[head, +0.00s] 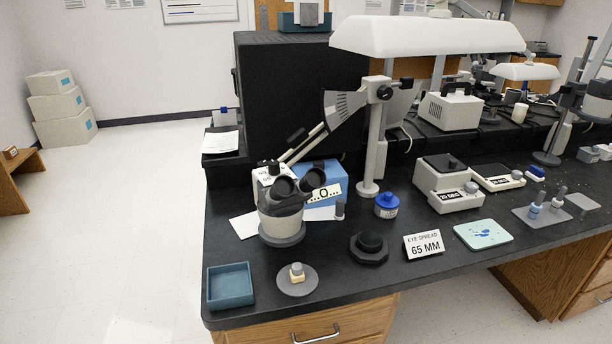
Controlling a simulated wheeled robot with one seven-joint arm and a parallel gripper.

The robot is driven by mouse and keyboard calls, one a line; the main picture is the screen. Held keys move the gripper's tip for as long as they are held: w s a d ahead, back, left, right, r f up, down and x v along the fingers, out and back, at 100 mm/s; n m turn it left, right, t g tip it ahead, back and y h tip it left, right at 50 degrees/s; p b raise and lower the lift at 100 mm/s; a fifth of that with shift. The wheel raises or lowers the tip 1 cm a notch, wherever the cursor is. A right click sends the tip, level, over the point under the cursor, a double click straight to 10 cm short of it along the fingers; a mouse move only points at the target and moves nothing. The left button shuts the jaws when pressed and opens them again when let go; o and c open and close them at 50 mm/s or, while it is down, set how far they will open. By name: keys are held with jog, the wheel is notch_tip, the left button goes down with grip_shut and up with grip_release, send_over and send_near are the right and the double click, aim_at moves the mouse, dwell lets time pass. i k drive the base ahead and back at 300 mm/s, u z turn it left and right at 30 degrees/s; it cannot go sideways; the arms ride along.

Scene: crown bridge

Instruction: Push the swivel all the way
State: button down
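A microscope head (281,222) with two dark eyepieces hangs over the front left of the black bench. A slanted arm (308,143) joins it to a clamp with a dark knob (384,92) on an upright grey post (374,150). A grey fan-shaped plate with dark marks (345,107) sits beside the clamp. I cannot tell for certain which of these parts is the swivel. The head hides part of a blue box (322,178) behind it. My gripper is not in view.
On the black bench (345,300) stand a teal tray (230,286), a grey disc with a small crown piece (297,279), a black round base (370,247), a blue-lidded jar (387,205) and a sign reading "EYE SPREAD 65 MM" (424,245). Open floor (120,220) lies to the left.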

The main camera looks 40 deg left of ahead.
aim_at(335, 106)
jog(key=u, duration=2.4)
jog(key=i, duration=0.2)
jog(key=z, duration=0.45)
